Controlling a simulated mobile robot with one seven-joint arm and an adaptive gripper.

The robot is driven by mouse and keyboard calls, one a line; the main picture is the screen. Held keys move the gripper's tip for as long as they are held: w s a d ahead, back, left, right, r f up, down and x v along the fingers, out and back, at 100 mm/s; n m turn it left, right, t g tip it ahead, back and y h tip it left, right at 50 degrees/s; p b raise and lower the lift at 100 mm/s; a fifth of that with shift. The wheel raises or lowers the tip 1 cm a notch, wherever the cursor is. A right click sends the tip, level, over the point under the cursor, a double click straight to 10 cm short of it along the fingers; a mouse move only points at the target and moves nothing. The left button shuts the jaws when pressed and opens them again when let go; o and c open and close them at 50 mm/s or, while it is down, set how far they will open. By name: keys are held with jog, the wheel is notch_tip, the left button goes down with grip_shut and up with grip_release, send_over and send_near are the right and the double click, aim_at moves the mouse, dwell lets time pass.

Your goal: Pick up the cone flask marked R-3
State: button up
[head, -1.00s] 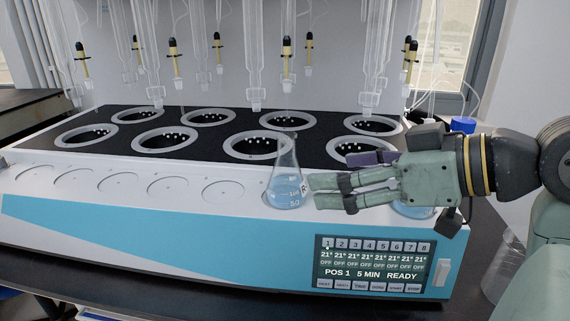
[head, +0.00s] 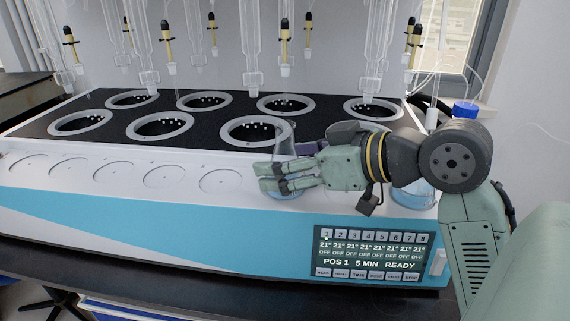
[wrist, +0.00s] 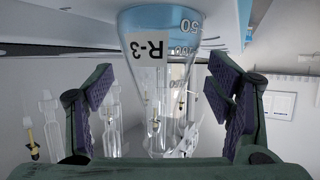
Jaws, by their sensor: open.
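The cone flask marked R-3 (head: 284,143) stands upright on the front ledge of the distiller and holds blue liquid. In the wrist view the flask (wrist: 160,85) appears upside down with its R-3 label facing the camera. It lies between the two purple-padded fingers, with a visible gap on each side. My gripper (head: 280,178) is open around the flask, and its fingers hide much of the flask's body in the head view. The gripper (wrist: 162,95) also shows open in the wrist view.
Another flask with blue liquid (head: 412,194) stands on the ledge at the right, partly behind my arm. The distiller (head: 150,225) has several ringed wells, with glass tubes hanging above. Empty round spots (head: 221,180) lie along the ledge to the left.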

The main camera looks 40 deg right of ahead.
jog(key=shift+w+f, duration=0.2)
jog(key=shift+w, duration=0.2)
jog(key=c, duration=1.4)
jog(key=shift+c, duration=0.2)
jog(key=shift+r, duration=0.15)
